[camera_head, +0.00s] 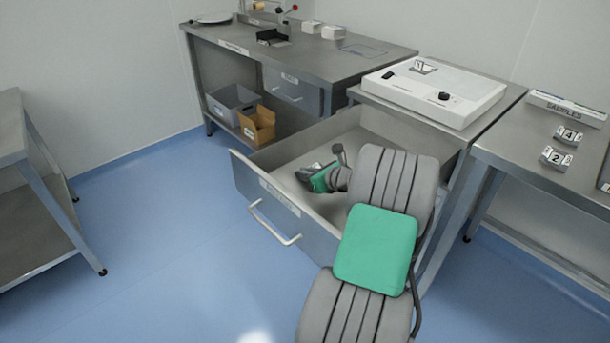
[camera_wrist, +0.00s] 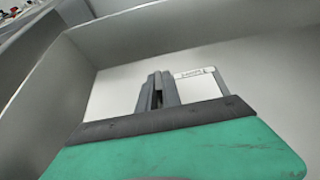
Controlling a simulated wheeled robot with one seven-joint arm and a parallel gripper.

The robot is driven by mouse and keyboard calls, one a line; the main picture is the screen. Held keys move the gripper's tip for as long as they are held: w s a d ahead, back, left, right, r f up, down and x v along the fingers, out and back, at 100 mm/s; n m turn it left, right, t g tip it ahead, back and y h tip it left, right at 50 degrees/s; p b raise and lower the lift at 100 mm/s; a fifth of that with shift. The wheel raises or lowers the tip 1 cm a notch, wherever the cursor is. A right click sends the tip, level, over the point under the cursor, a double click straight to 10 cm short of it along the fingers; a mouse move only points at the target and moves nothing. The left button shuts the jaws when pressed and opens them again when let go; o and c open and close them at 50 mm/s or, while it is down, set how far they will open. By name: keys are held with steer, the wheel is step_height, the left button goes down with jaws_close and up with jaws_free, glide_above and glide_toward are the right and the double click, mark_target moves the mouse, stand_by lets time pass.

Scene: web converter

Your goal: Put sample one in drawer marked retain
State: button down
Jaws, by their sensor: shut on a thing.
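My gripper (camera_head: 308,176) is inside the open metal drawer (camera_head: 240,180), low over its floor. I cannot tell whether the sample touches the floor. The drawer's front has a label strip (camera_head: 280,196), not legible here, and a bar handle (camera_head: 272,226).
Numbered blocks 4 (camera_head: 568,134) and 2 (camera_head: 556,157) stand on the right table by a SAMPLES sign (camera_head: 566,107). Another numbered block (camera_head: 423,67) sits on the white device (camera_head: 435,92). A bench (camera_head: 300,58) with a closed drawer stands behind. Blue floor at left is clear.

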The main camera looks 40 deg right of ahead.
steer(key=shift+f, duration=0.1)
steer(key=c, duration=2)
jaws_free()
steer(key=shift+f, duration=0.1)
steer(key=o, duration=0.5)
steer(key=shift+c, duration=0.2)
steer(key=shift+s+r, duration=0.2)
steer(key=shift+r, duration=0.1)
steer(key=p+v, duration=0.2)
steer(key=v, duration=0.9)
steer(key=shift+s+r, duration=0.1)
steer(key=shift+s, duration=0.2)
